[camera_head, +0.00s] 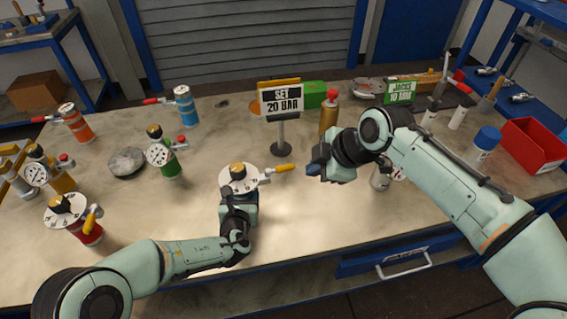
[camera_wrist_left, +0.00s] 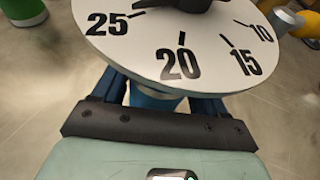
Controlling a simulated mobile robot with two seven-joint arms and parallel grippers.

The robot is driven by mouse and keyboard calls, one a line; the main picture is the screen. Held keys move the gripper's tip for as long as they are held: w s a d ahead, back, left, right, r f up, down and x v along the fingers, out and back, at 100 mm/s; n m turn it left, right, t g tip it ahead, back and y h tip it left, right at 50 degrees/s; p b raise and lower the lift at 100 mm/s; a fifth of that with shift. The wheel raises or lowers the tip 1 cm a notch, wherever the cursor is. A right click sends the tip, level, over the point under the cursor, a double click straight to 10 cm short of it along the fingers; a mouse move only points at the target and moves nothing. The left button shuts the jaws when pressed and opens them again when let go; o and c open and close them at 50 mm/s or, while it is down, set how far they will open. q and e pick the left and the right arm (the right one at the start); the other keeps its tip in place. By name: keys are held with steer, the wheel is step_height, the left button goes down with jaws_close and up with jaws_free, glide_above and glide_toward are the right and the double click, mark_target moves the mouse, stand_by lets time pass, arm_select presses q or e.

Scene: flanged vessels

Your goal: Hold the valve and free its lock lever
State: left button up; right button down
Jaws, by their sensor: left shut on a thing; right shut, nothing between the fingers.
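The valve (camera_head: 238,178) stands near the front middle of the table, with a white numbered dial on top and a dark knob with a yellowish top. Its lock lever (camera_head: 284,168) is yellow and points right. In the left wrist view the dial (camera_wrist_left: 180,45) reads 25, 20, 15 and 10. My left gripper (camera_head: 240,202) is shut on the valve's body just under the dial; the dial hides most of the grip. My right gripper (camera_head: 316,168) is shut and empty, right of the lever tip and apart from it.
A sign (camera_head: 281,98) on a stand reads "SET 20 BAR". Behind my right gripper stands a brownish-gold bottle (camera_head: 328,118) with a red top. Several coloured valves, such as the green one (camera_head: 163,158), fill the left side. A red bin (camera_head: 533,146) is at right.

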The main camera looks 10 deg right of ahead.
arm_select(q)
steer(key=shift+f, duration=0.1)
stand_by(0.4)
steer(key=o, duration=1.7)
